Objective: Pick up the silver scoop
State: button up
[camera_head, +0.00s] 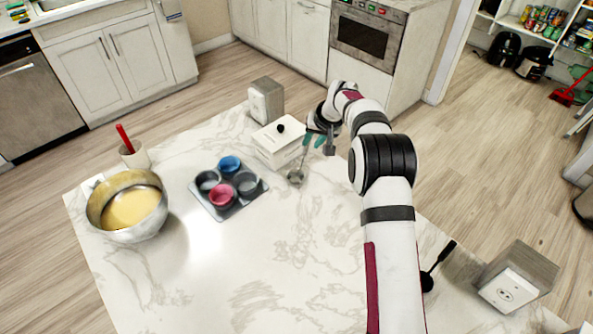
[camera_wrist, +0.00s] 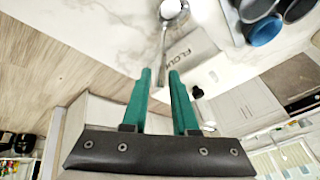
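The silver scoop (camera_head: 296,177) is at the far edge of the marble counter, beside a white flour box (camera_head: 279,143). In the wrist view its bowl (camera_wrist: 172,9) is at the top, and its thin handle (camera_wrist: 164,45) points down toward the gap between my fingers. My gripper (camera_head: 318,141) has teal fingers and is near the handle end, right of the flour box. In the wrist view my gripper (camera_wrist: 160,73) is open, with a clear gap between the fingertips. I cannot tell whether either finger touches the handle.
A dark tray (camera_head: 219,212) with several coloured cups stands left of the scoop. A metal bowl of yellow batter (camera_head: 130,208) and a cup with a red-handled utensil (camera_head: 134,155) are farther left. An outlet block (camera_head: 266,101) stands behind the flour box. The counter's front middle is clear.

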aim_at(304, 153)
jog(key=x, duration=0.9)
jog(key=shift+a+f, duration=0.15)
jog(key=shift+a, duration=0.05)
grip_shut()
